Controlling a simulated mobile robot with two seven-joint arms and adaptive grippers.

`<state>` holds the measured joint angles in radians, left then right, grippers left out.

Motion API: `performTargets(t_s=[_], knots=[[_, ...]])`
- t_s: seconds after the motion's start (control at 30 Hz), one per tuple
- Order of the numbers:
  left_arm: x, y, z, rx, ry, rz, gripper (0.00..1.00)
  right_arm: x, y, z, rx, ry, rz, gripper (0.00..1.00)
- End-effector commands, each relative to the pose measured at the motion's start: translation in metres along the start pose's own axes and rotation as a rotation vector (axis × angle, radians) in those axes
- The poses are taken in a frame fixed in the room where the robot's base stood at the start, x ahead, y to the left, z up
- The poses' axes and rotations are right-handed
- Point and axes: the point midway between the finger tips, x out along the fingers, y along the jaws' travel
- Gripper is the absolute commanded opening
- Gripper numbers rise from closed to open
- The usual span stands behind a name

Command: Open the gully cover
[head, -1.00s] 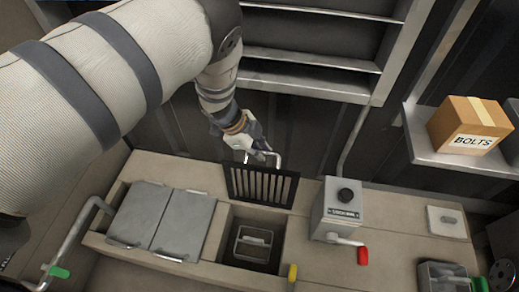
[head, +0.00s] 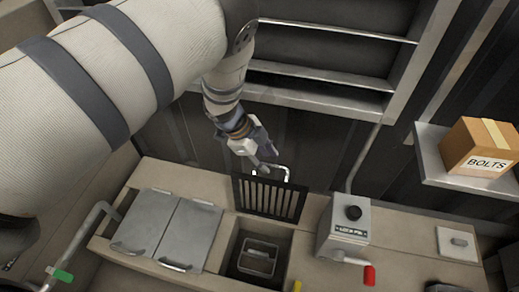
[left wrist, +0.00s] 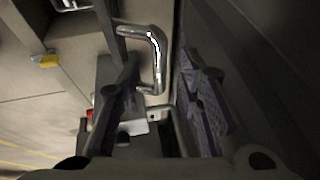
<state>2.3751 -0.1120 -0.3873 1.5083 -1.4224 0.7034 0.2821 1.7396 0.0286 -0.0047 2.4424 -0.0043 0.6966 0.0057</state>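The gully cover (head: 269,197) is a black slatted grate standing upright at the back edge of the open gully (head: 257,255) in the head view. A grey basket-like insert with a handle sits inside the gully. The cover's bright metal handle (head: 286,173) sticks out near its top edge and shows large in the left wrist view (left wrist: 157,60). My left gripper (head: 266,158) is at this handle, behind the cover's top. In the left wrist view its two fingers (left wrist: 163,100) are apart, with the handle between and ahead of them. My right gripper is not in view.
Two grey lids (head: 168,230) lie left of the gully. A grey box with a red-tipped lever (head: 343,228) stands to the right. A shelf with a bolts carton (head: 482,148) is at right, and a wall rack (head: 330,75) is behind my arm.

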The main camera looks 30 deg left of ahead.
Motion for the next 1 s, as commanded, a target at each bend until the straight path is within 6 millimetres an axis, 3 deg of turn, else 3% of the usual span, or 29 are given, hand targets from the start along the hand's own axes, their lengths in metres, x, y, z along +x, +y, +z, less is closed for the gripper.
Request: performTargets(t_s=[0.2, 0.4, 0.87, 0.93, 1.0], knots=[[-0.06, -0.002, -0.001, 0.001, 0.0, -0.004, 0.33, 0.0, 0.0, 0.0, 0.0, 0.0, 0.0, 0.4], [-0.089, -0.001, 0.0, 0.002, 0.0, -0.002, 0.33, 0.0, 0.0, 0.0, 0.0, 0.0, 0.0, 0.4], [-0.092, 0.0, 0.0, 0.001, 0.0, 0.0, 0.33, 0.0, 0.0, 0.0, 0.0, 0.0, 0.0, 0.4], [-0.087, 0.007, 0.002, -0.022, 0.003, 0.006, 0.33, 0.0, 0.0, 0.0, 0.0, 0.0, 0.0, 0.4], [-0.072, 0.029, 0.008, -0.097, 0.007, 0.025, 0.33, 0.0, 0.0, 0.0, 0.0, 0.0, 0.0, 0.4]])
